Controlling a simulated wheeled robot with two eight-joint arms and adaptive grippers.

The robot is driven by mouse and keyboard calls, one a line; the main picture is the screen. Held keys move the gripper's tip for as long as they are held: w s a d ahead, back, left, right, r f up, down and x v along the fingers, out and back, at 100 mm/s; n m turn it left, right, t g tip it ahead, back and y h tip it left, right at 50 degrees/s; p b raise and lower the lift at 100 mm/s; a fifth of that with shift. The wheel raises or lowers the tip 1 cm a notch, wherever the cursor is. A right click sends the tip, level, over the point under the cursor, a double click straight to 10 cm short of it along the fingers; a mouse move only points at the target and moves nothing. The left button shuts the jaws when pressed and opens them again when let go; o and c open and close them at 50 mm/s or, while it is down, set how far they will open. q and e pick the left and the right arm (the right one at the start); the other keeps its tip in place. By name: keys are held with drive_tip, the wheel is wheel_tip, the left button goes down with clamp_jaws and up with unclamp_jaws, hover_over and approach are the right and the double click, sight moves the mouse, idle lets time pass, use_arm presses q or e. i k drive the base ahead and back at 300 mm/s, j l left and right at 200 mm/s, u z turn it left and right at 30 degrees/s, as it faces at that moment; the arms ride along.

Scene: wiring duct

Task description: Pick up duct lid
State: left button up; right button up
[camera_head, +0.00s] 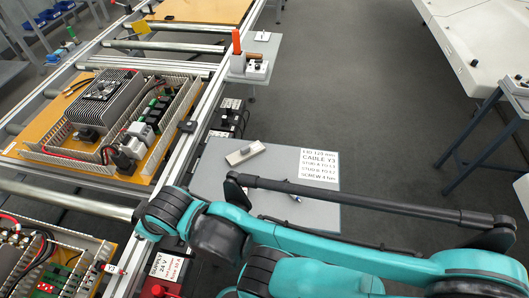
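A short pale grey piece with a raised knob, likely the duct lid (245,153), lies flat on the grey side table (215,168). Pale slotted ducts (64,160) surround parts on the orange panel. My teal arm crosses the lower right of the head view, in front of the table's near edge, with a long dark bar along it. I see no gripper fingers clearly, and nothing is touching the pale piece.
The panel (20,142) sits on a railed frame at left. A small shelf (262,60) with an orange-red upright item (237,42) stands behind the table. A white bench (480,40) is at right. The floor (370,95) between is clear.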

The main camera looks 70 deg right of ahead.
sight(246, 153)
drive_tip(key=z, duration=2.1)
drive_tip(key=u, duration=2.75)
drive_tip(key=z, duration=2.55)
